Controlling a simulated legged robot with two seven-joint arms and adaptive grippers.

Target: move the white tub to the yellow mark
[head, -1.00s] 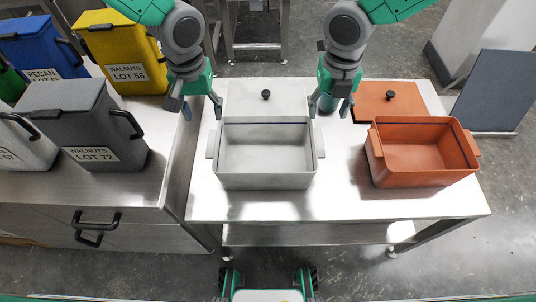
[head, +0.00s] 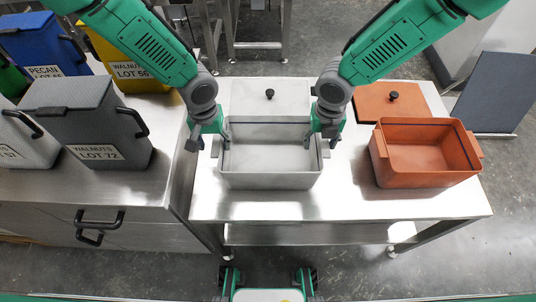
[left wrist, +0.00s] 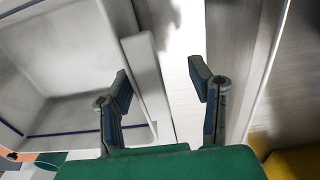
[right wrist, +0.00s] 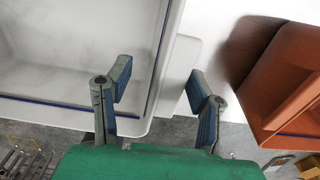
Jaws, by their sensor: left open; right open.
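The white tub (head: 270,181) stands on the steel table, empty, with a handle at each end. My left gripper (head: 208,143) is open at its left handle; in the left wrist view the open fingers (left wrist: 160,80) have the handle (left wrist: 143,70) between them, apart from the right-hand finger. My right gripper (head: 320,141) is open at the right handle; in the right wrist view its fingers (right wrist: 158,78) stand either side of the tub's end wall and handle (right wrist: 187,70). Whether any finger touches the tub I cannot tell.
A white lid (head: 250,100) lies behind the tub. An orange tub (head: 430,178) and its orange lid (head: 375,104) are to the right, with bare table between the tubs. A grey bin (head: 85,125) and others stand on the left counter.

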